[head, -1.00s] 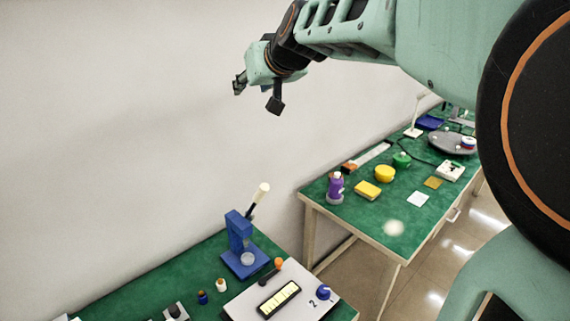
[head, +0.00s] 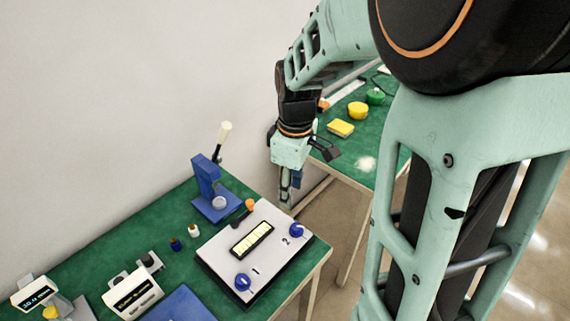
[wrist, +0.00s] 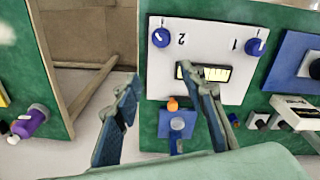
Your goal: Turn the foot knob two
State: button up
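The blue knob beside the printed 2 (head: 296,230) sits on the far right corner of a white panel box (head: 225,256). It also shows in the wrist view (wrist: 161,38), at the panel's upper left, with a pale mark on its top. A second blue knob beside the printed 1 (head: 243,282) sits at the near edge and shows in the wrist view (wrist: 255,46). My gripper (head: 287,204) points down above the panel's far side. In the wrist view my gripper (wrist: 168,90) is open and empty, its fingers wide apart. Neither finger appears to touch a knob.
Small meters (head: 133,295) lie to the left. A second green table (head: 385,118) stands beyond a gap.

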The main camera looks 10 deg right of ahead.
aim_at(297, 226)
jog(key=shift+n+g, duration=0.3)
jog(key=f, duration=0.4)
jog(key=s+f, duration=0.1)
jog(key=f, duration=0.3)
jog(key=d+f, duration=0.1)
jog(key=f, duration=0.3)
jog(key=shift+s+d+f+b, duration=0.15)
jog(key=shift+s+b, duration=0.1)
jog(key=shift+b, duration=0.15)
jog(key=shift+c, duration=0.2)
grip_shut()
